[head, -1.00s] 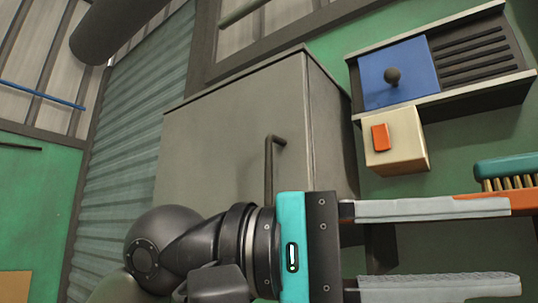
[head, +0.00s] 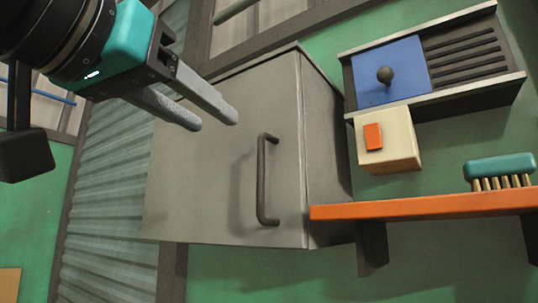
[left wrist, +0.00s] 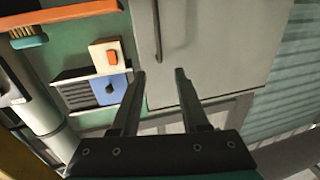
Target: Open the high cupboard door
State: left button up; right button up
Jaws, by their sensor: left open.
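The high cupboard (head: 215,150) is a grey box on the green wall, and its front door looks shut. A dark bar handle (head: 262,180) stands upright near the door's right edge. In the left wrist view the door (left wrist: 215,50) fills the upper middle, with the handle (left wrist: 157,30) at its left. My left gripper (head: 215,115) is in front of the door's upper part, above and left of the handle and apart from it. Its two fingers are open and empty, and they also show in the left wrist view (left wrist: 160,75). My right gripper is not in view.
An orange shelf (head: 430,205) with a teal brush (head: 500,170) juts out right of the cupboard. Above it are a cream box with an orange switch (head: 388,140) and a blue panel with a dark knob (head: 390,75). A corrugated shutter (head: 115,180) is at left.

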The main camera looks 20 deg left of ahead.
aim_at(260, 151)
pick_arm(q)
jog(key=w, duration=0.4)
jog(key=w+d+p, duration=0.1)
jog(key=w, duration=0.4)
jog(key=w+d, duration=0.1)
jog(key=w, duration=0.4)
jog(key=shift+w+d+f, duration=0.1)
jog(key=shift+w+d, duration=0.05)
jog(key=shift+w, duration=0.05)
jog(key=shift+c, duration=0.2)
grip_shut()
dwell(0.5)
